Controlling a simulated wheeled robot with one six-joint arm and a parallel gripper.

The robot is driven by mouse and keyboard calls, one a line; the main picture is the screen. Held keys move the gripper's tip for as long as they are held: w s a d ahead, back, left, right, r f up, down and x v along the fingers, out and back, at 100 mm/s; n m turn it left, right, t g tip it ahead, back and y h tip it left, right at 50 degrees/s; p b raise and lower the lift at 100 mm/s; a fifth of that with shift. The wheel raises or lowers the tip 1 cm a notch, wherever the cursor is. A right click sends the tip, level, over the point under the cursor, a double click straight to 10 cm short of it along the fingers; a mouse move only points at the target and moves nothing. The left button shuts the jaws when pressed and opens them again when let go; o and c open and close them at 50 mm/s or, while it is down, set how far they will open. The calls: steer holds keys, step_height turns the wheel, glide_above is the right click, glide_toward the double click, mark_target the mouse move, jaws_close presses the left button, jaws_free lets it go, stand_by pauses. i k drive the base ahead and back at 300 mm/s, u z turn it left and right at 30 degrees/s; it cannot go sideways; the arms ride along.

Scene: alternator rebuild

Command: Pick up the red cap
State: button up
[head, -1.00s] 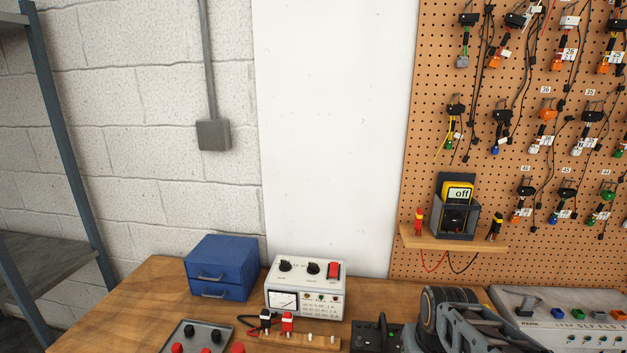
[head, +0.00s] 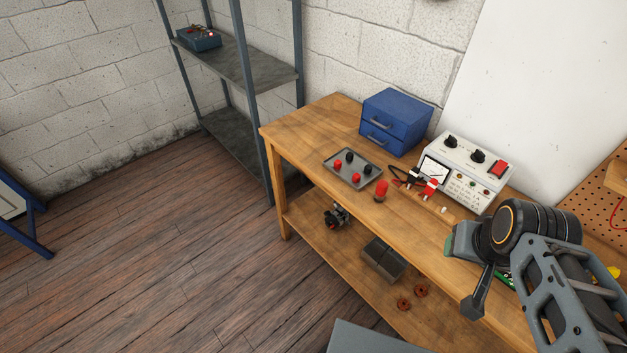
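Red caps and black caps sit in a shallow grey tray (head: 338,176) on the wooden bench. One red cap (head: 337,164) is at the tray's left, another red cap (head: 357,178) at its near edge. A larger red piece (head: 381,190) stands on the bench just right of the tray; I cannot tell whether it is a cap too. My gripper (head: 463,273) is at the right, over the bench's front part and well away from the caps. Its fingers stand apart with nothing visible between them.
A blue drawer box (head: 397,113) stands behind the tray, and a white power supply (head: 468,168) with leads stands to its right. The lower shelf (head: 330,250) holds several parts. Metal shelving (head: 250,100) is at the bench's left; the wooden floor is clear.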

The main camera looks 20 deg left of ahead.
mark_target(355, 178)
steer(key=u, duration=0.5)
steer(key=k, duration=0.35)
steer(key=u, duration=0.95)
steer(key=i, duration=1.1)
steer(key=z, duration=0.8)
